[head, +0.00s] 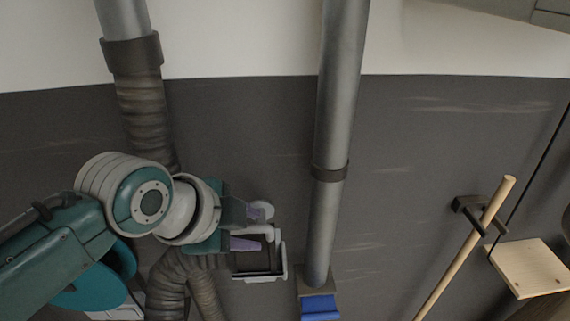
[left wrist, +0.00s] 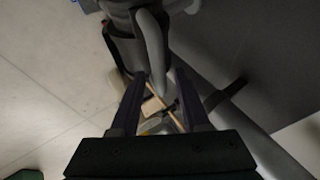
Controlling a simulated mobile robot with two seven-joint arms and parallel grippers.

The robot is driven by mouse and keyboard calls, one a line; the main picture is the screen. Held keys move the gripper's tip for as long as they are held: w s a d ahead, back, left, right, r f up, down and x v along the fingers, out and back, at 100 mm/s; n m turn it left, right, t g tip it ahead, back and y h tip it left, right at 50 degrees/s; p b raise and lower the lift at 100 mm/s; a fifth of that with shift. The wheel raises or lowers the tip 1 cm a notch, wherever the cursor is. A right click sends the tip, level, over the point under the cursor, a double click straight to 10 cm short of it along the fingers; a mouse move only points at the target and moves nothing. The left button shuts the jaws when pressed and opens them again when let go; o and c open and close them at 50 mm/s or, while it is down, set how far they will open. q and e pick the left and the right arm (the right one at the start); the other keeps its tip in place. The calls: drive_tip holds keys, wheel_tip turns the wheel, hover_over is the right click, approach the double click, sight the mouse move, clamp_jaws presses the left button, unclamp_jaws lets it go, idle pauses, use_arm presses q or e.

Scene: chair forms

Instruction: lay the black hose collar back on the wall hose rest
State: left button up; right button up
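The ribbed dark hose (head: 143,105) hangs from the pipe at upper left and bends below my left arm. A black collar (head: 250,262) shows at the right end of a hose stretch. It sits against a pale wall hose rest (head: 282,262), which has a rounded prong (head: 262,210); I cannot tell how fully the collar is seated. My left gripper (head: 255,228) is open, its purple fingertips apart just above the collar. In the left wrist view the gripper (left wrist: 161,82) is open; the dark collar (left wrist: 122,55) and pale rest (left wrist: 155,48) lie beyond its fingertips. My right gripper is out of view.
A grey vertical pipe (head: 338,110) runs down the wall right of the rest, with a blue piece (head: 320,307) below. A wooden pole (head: 470,245) leans in a dark wall bracket (head: 466,205). A wooden board (head: 530,268) is at far right.

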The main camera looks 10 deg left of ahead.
use_arm(q)
drive_tip(key=shift+o, duration=0.3)
drive_tip(key=v, duration=1)
